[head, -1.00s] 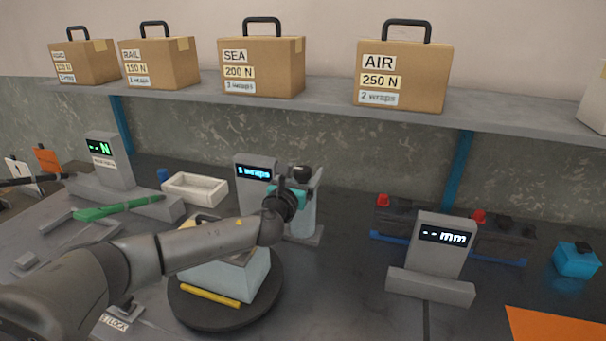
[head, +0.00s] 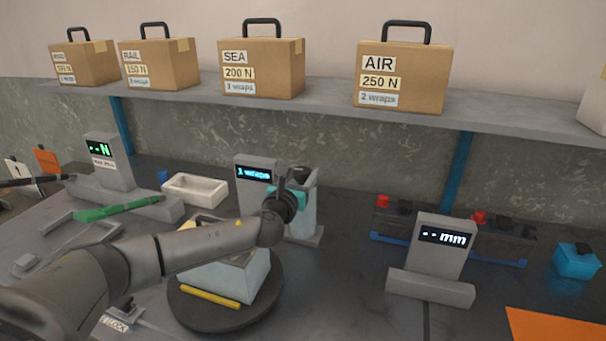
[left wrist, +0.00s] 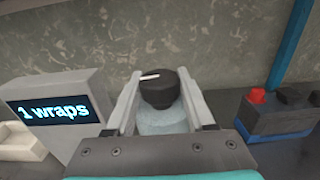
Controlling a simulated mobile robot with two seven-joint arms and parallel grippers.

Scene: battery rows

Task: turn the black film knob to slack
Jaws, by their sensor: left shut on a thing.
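The black film knob (left wrist: 158,88) is round, with a white pointer line on top that points left in the left wrist view. It sits on top of a pale cylinder (left wrist: 162,122), the film roll. My left gripper (left wrist: 160,95) has one finger on each side of the knob and is shut on it. In the head view the left gripper (head: 298,180) is at the top of the film stand beside the "1 wraps" display (head: 254,173). My wrist and fingers hide most of the knob there. My right gripper is not in view.
In front stands a dark turntable (head: 205,314) with a pale block (head: 250,278) and a yellow strip (head: 209,296), partly under my left arm. A "-- mm" gauge (head: 436,262) and batteries (head: 500,245) stand to the right. A shelf (head: 330,98) holding boxes runs above.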

